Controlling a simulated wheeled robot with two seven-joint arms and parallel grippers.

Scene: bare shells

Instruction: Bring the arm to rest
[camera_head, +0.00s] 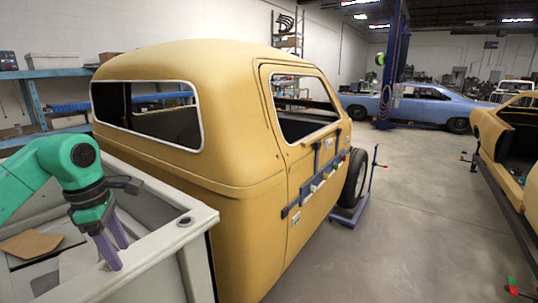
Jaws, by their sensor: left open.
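My left arm, green with dark joints, comes in from the left edge. Its gripper (118,254) points down, with two purple fingers spread apart and nothing seen between them. The fingers are over or beside the inner edge of a pale grey open-topped bin (165,232); I cannot tell whether they touch it. My right gripper is not in view.
A brown flat piece (30,244) lies in the bin. A yellow vehicle cab (245,190) stands close beyond it. Blue shelving (35,100) is at the left, a blue car (425,105) at the back and a yellow body shell (508,135) at the right. The concrete floor between is mostly clear.

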